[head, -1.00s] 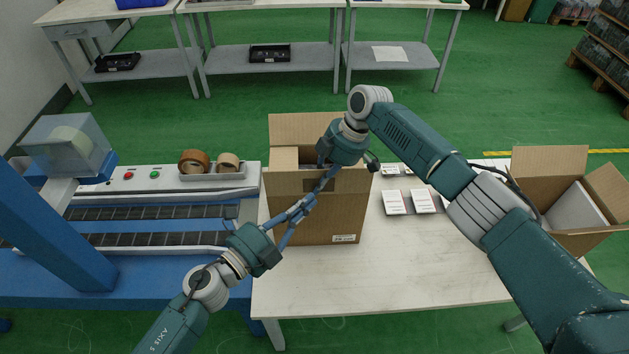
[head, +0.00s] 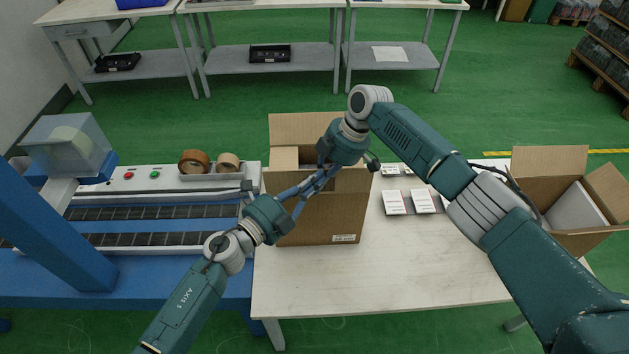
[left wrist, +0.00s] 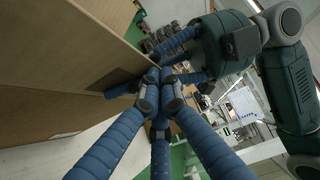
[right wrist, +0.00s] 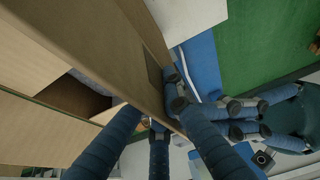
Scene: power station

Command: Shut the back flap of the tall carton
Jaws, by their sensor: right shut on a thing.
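The tall carton (head: 325,222) stands upright on the white table, its top at least partly open. Its back flap (head: 300,128) stands up along the far edge. My right gripper (right wrist: 160,115) is shut on the carton's near panel at the upper edge, beside a dark hand slot; in the head view my arm hides its fingertips. My left gripper (head: 328,172) looks shut, with its fingers together in front of the near panel, close to the right gripper. In the left wrist view, its fingers (left wrist: 158,78) lie beside the panel; I cannot tell whether they touch it.
An open carton (head: 565,220) stands at the table's right end. Small white boxes (head: 395,203) lie right of the tall carton. A blue sealing machine (head: 140,235) with tape rolls (head: 194,162) adjoins on the left. The table front (head: 390,275) is clear.

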